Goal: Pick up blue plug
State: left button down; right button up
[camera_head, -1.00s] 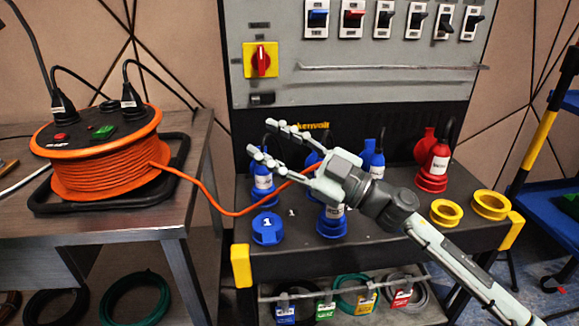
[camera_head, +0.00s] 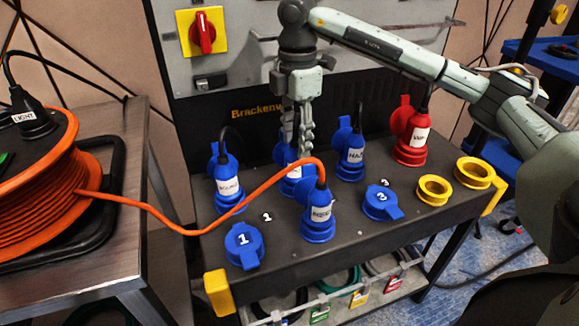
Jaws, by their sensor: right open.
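Several blue plugs with white labels stand upright on the dark cart top. The front blue plug (camera_head: 318,216) has an orange cable bending from its top toward the left. Other blue plugs stand at left (camera_head: 228,186), at the back middle (camera_head: 289,186) and at right (camera_head: 350,158). My right gripper (camera_head: 304,152) points down, open and empty, above and behind the front plug. Its fingers partly hide the back middle plug. I cannot tell whether they touch it. My left gripper is out of view.
A red plug (camera_head: 411,140) and two yellow rings (camera_head: 433,190) (camera_head: 474,172) are at right. The orange cable reel (camera_head: 45,205) rests on the metal table. The grey panel rises behind.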

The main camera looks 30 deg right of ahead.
aim_at(294, 158)
notch_tip(294, 158, down, 5)
jog(key=shift+a+f, duration=0.1)
jog(key=shift+f, duration=0.05)
jog(key=shift+c, duration=0.5)
jog(key=c, duration=0.9)
